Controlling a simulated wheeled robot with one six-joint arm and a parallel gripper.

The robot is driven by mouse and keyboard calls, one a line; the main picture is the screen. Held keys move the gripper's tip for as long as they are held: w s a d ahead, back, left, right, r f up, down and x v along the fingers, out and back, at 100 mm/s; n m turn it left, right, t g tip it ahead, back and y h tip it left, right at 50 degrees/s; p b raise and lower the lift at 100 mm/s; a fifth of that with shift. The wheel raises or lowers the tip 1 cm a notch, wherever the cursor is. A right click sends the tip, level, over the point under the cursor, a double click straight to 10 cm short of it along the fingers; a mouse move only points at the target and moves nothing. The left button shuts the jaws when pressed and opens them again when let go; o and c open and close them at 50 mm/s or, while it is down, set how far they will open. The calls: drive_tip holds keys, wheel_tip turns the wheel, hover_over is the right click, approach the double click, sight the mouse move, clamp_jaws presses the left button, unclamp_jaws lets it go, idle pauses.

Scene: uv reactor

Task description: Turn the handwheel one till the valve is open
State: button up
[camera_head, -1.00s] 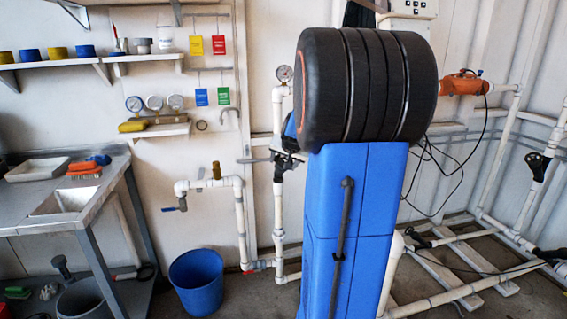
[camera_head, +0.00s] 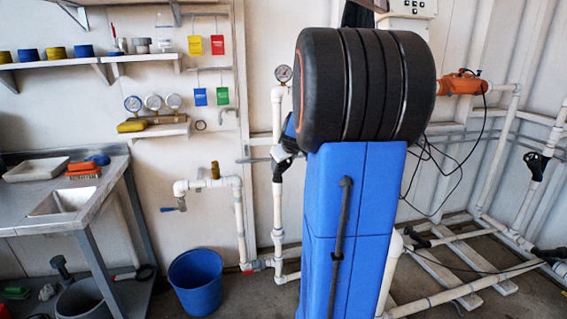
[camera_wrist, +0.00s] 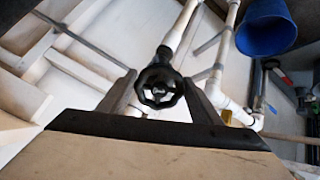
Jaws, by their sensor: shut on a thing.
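The handwheel (camera_wrist: 160,88) is a small black lobed wheel on a white pipe, seen nearly face-on in the middle of the wrist view. My gripper (camera_wrist: 159,80) has one grey finger on each side of it and is shut on its rim. In the head view, my blue column and black-banded arm cover most of this area. Only a dark and pale part by the white upright pipe (camera_head: 278,216) shows past my arm, and I cannot make out the wheel there. Whether the valve is open or closed does not show.
A blue bucket (camera_head: 196,281) stands on the floor left of the pipes. A steel sink bench (camera_head: 90,215) is at the left. A pressure gauge (camera_head: 283,74) sits atop the pipe. White floor pipes (camera_head: 462,291) and an orange actuator (camera_head: 461,84) are at the right.

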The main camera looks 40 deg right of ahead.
drive_tip(key=n, duration=0.6)
drive_tip(key=shift+d, duration=0.1)
drive_tip(key=n, duration=0.5)
drive_tip(key=shift+n, duration=0.4)
drive_tip(key=n, duration=0.6)
drive_tip(key=shift+w+r, duration=0.1)
drive_tip(key=n, duration=0.6)
drive_tip(key=shift+w+r, duration=0.1)
drive_tip(key=shift+n, duration=0.3)
drive_tip(key=o, duration=1)
drive_tip(key=shift+r, duration=0.1)
